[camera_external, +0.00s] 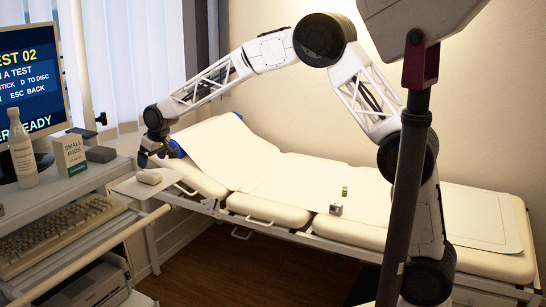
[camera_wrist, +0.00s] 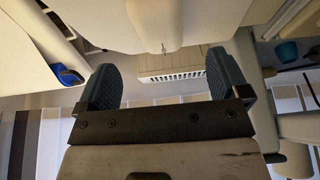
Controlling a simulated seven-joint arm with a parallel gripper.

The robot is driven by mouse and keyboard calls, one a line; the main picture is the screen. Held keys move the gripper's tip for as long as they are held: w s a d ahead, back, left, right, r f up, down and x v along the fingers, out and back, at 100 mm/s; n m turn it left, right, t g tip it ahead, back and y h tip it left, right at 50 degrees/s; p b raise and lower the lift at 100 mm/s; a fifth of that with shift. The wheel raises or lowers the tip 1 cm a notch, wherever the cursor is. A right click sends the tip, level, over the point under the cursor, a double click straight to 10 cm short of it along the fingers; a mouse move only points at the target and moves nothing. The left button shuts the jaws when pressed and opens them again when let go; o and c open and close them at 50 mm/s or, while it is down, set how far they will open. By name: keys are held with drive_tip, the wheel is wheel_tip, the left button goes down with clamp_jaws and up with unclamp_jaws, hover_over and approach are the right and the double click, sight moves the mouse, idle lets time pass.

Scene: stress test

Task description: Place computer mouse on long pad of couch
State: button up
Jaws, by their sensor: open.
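The pale computer mouse (camera_external: 149,177) lies on a thin light mat (camera_external: 135,188) at the right end of the desk. My gripper (camera_external: 152,155) is open just above the mouse, pointing down. In the wrist view its two blue-grey fingers (camera_wrist: 160,82) are wide apart with nothing between them. A pale rounded object (camera_wrist: 155,22) beyond the fingertips looks like the mouse. The couch (camera_external: 265,208) runs along the wall to the right. Its cream long pad (camera_external: 352,232) is partly covered by a pale sheet (camera_external: 290,190).
A small metallic cube (camera_external: 336,209) and a small green item (camera_external: 344,191) are on the couch. A bottle (camera_external: 21,150), a small-pads box (camera_external: 70,153), a keyboard (camera_external: 60,232) and a monitor (camera_external: 33,75) are on the desk. A dark pole (camera_external: 400,190) stands in the right foreground.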

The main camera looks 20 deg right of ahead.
sight(144, 173)
drive_tip(key=shift+x, duration=1.2)
drive_tip(key=shift+x, duration=2.55)
drive_tip(key=shift+f, duration=0.2)
drive_tip(key=c, duration=1.1)
drive_tip(key=shift+r, duration=0.2)
